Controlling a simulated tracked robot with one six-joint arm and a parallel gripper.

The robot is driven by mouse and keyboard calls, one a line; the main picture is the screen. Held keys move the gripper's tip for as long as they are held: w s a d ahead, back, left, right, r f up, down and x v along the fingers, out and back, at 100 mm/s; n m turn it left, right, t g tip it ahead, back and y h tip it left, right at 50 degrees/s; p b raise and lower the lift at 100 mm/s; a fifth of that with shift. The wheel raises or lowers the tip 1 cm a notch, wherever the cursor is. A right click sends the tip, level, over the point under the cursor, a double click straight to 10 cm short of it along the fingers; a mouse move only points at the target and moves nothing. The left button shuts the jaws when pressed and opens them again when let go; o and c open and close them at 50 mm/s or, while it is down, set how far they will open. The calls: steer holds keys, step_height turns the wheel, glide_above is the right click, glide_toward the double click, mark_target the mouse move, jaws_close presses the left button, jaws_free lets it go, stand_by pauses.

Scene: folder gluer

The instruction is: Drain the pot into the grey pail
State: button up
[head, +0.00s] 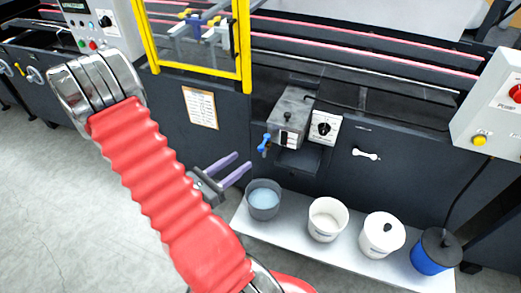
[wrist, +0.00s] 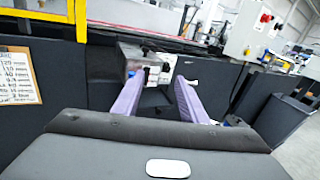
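The pot (head: 290,110) is a grey metal box with a lid and dark knob, mounted on the machine's dark front. A small valve with a blue handle (head: 265,143) sticks out at its lower left; no stream shows below it. In the wrist view, blue parts of the handle (wrist: 131,74) show beside the left finger. The grey pail (head: 264,199) stands on a pale board below the valve, with light blue liquid inside. My gripper (head: 242,163) is open and empty, left of the pail and lower than the valve. Its purple fingers (wrist: 160,82) point toward the machine.
A yellow guard frame (head: 243,45) rises left of the pot. The floor at left is clear.

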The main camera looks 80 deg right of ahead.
mark_target(261, 148)
step_height(261, 148, down, 9)
steer(key=d+n+t+h, duration=0.1)
steer(key=d+n+t, duration=0.1)
steer(key=n+t, duration=0.2)
steer(key=shift+d+r+n+h, duration=0.2)
steer(key=shift+n+h, duration=0.2)
steer(key=shift+n, duration=0.8)
steer(key=shift+s, duration=0.1)
steer(key=shift+x, duration=6.9)
jaws_close()
